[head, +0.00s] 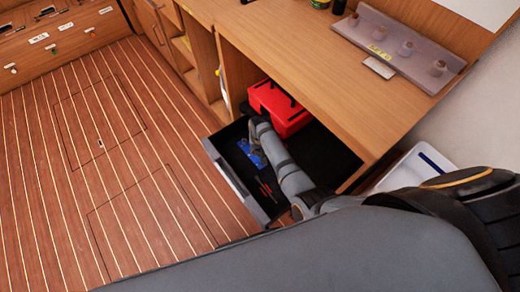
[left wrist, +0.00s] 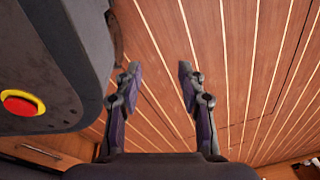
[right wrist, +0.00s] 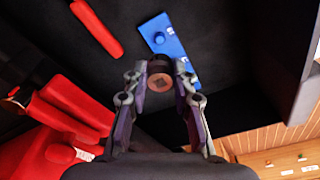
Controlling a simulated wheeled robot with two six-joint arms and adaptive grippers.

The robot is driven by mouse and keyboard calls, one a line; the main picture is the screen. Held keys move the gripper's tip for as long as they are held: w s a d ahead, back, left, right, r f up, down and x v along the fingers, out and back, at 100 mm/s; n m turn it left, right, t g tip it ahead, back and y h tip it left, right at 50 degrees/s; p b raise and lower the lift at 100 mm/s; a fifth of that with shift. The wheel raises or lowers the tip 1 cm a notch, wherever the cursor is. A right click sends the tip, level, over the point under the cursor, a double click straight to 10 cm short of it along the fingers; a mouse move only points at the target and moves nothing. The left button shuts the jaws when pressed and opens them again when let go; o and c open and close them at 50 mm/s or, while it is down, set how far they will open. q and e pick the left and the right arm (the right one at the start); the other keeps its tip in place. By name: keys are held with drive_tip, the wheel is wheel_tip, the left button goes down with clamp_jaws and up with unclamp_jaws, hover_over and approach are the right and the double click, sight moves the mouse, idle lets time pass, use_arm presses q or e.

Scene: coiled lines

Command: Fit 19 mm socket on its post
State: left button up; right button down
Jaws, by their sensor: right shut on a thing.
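In the right wrist view my right gripper (right wrist: 160,74) is shut on a round, dark metallic socket (right wrist: 160,83) with a square hole in its brownish end face. A blue strip (right wrist: 175,52) with a raised round stud and white marks lies beyond it on the dark drawer floor. The strip also shows in the head view (head: 251,155), where my right arm reaches into the drawer; the socket cannot be made out there. A grey rack (head: 365,35) with several round pegs or sockets and a yellow label stands on the counter. My left gripper (left wrist: 158,76) is open and empty above the plank floor.
The open drawer (head: 225,172) holds a red toolbox (head: 291,120) at the back and red-handled tools (head: 265,187) near the front. Its walls surround my right gripper. A small plate (head: 379,67) lies before the rack. The counter's middle is clear.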

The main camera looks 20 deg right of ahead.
drive_tip(key=shift+f, duration=0.1)
wheel_tip(320, 180, down, 4)
drive_tip(key=b, duration=0.5)
drive_tip(key=shift+f+b, duration=0.45)
drive_tip(key=shift+f, duration=0.35)
use_arm(q)
drive_tip(key=w+r, duration=0.1)
drive_tip(key=w, duration=0.9)
drive_tip(key=shift+d+r, duration=0.3)
drive_tip(key=shift+d, duration=0.05)
drive_tip(key=shift+w+r, duration=0.1)
drive_tip(key=shift+r+p, duration=0.25)
drive_tip(key=shift+p, duration=0.1)
drive_tip(key=shift+r, duration=0.25)
drive_tip(key=shift+p, duration=0.3)
